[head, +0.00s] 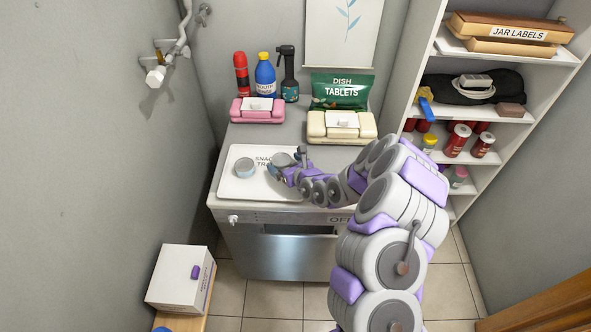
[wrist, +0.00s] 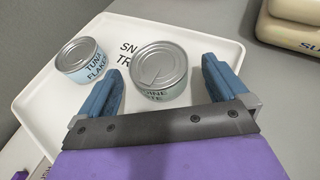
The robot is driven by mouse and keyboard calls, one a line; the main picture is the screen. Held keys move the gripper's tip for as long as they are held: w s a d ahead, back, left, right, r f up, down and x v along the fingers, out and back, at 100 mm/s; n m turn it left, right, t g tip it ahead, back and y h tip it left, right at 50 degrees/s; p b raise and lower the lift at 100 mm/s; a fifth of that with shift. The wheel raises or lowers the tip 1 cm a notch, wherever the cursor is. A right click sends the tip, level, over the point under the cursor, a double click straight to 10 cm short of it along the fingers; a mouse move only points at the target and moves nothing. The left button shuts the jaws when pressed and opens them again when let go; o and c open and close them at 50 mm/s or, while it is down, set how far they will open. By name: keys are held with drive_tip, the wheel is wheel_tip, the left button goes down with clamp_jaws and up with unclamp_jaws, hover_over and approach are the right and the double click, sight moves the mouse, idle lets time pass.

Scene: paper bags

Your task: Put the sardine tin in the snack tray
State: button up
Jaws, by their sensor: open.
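The white snack tray (head: 231,188) lies on top of the dishwasher; it fills much of the wrist view (wrist: 45,110). A grey-lidded tin (wrist: 159,66) with a pale label, its readable letters ending in "INE" and "TE", looks upright in the tray. It also shows in the head view (head: 283,160), partly behind my gripper. My gripper (wrist: 162,72) is open, with one blue finger on each side of this tin; contact is not clear. A tuna flakes tin (wrist: 82,60) stands to its left in the tray, also in the head view (head: 244,168).
A pink case (head: 257,115) and a cream case (head: 341,127) sit behind the tray. Bottles (head: 265,75) and a green dish tablets bag (head: 341,90) stand at the wall. A shelf unit (head: 430,50) rises at right. The tray's front left is bare.

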drive_tip(key=p+v, duration=0.2)
drive_tip(key=v, duration=0.7)
drive_tip(key=shift+s+d+r+p, duration=0.1)
drive_tip(key=shift+s+p, duration=0.1)
drive_tip(key=shift+p, duration=0.1)
